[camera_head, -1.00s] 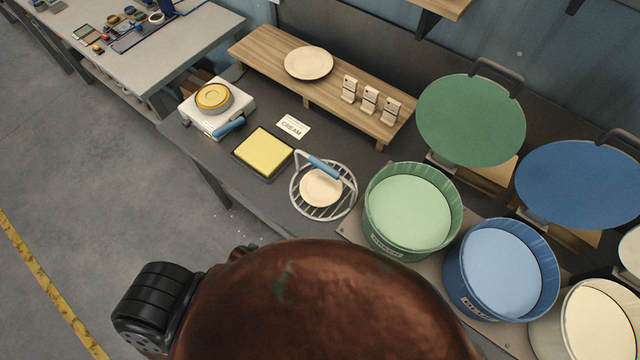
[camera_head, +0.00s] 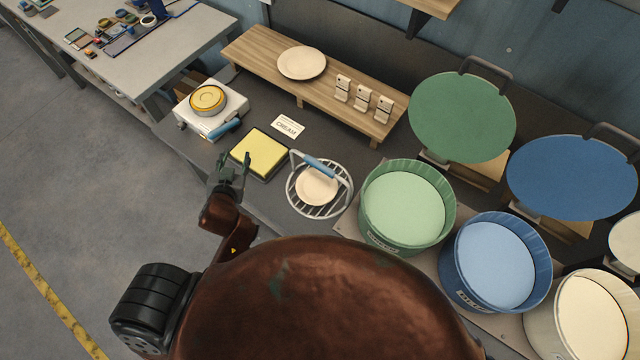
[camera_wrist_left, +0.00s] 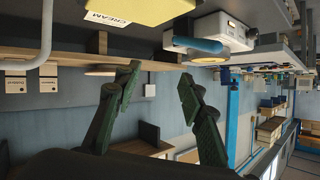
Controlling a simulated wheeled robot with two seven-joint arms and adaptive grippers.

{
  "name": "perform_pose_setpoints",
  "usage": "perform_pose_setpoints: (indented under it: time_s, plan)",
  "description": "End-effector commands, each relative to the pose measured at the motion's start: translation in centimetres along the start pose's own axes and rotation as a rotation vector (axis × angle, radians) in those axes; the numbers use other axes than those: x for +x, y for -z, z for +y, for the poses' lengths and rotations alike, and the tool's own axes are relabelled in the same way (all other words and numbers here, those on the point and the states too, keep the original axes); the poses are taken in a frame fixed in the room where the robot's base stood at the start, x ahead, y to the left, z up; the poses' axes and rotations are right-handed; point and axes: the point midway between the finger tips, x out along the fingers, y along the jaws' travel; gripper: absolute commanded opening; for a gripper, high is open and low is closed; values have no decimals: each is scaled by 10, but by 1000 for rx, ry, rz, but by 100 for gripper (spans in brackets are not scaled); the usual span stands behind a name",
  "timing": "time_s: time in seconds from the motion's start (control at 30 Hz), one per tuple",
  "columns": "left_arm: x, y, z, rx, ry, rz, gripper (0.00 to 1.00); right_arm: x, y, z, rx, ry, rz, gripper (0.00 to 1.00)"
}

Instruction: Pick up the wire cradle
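The wire cradle (camera_head: 319,165) is a round white wire basket with a blue grip on its raised handle. It stands on the dark bench with a cream plate (camera_head: 317,187) inside. In the left wrist view, a white bent bar (camera_wrist_left: 46,35) at the left edge looks like part of its handle. My left gripper (camera_head: 236,163) is open and empty, left of the cradle and apart from it, by the bench's front edge. Its two spread fingers also show in the left wrist view (camera_wrist_left: 158,82). My right gripper is not in view.
A yellow pad (camera_head: 259,151) lies just beyond my left gripper. A white device with a blue handle (camera_head: 212,118) stands farther left. A green tub (camera_head: 378,243) stands close right of the cradle, then a blue tub (camera_head: 473,300). A wooden shelf (camera_head: 265,62) runs behind.

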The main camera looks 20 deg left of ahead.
Motion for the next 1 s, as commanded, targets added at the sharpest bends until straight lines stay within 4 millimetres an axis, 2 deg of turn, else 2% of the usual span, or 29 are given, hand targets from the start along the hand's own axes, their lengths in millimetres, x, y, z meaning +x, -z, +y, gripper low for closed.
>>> perform_pose_setpoints:
  time_s: [0.03,0.07,0.1,0.17,0.2,0.27,0.3,0.37,0.4,0.47,0.5,0.53,0.57,0.6,0.67,0.73,0.8,0.9,1.0]
  plan:
    - [-1,38,2,1,0,107,37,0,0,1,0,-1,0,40]
    - [-3,60,4,1,-1,174,37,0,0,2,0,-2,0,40]
    - [-9,94,8,2,-11,275,37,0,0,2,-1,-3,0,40]
    - [-25,148,20,11,-41,444,37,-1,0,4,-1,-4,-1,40]
    - [-42,186,33,25,-77,569,37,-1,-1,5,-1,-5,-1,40]
    - [-77,240,60,61,-157,763,37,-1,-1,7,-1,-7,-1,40]
    - [-104,268,83,98,-225,885,37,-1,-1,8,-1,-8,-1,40]
    - [-147,297,122,169,-348,1044,37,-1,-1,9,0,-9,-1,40]
    - [-176,307,149,232,-438,1132,37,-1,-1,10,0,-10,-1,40]
    - [-214,308,191,344,-583,1233,37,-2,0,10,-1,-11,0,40]
    - [-235,300,219,432,-682,1277,37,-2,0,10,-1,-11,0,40]
    - [-249,290,238,506,-755,1298,37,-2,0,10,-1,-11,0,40]
    - [-259,278,257,584,-825,1307,37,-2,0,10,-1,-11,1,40]
    - [-268,257,279,694,-916,1299,37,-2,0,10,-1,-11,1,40]
    - [-269,220,305,873,-1030,1247,37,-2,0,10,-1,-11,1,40]
    - [-254,174,322,1086,-1127,1125,37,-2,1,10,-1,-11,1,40]
    - [-224,132,324,1284,-1167,953,37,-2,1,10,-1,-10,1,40]
    - [-169,90,302,1502,-1128,671,37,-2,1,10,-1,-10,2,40]
    - [-120,72,267,1625,-1025,421,37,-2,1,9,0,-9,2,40]
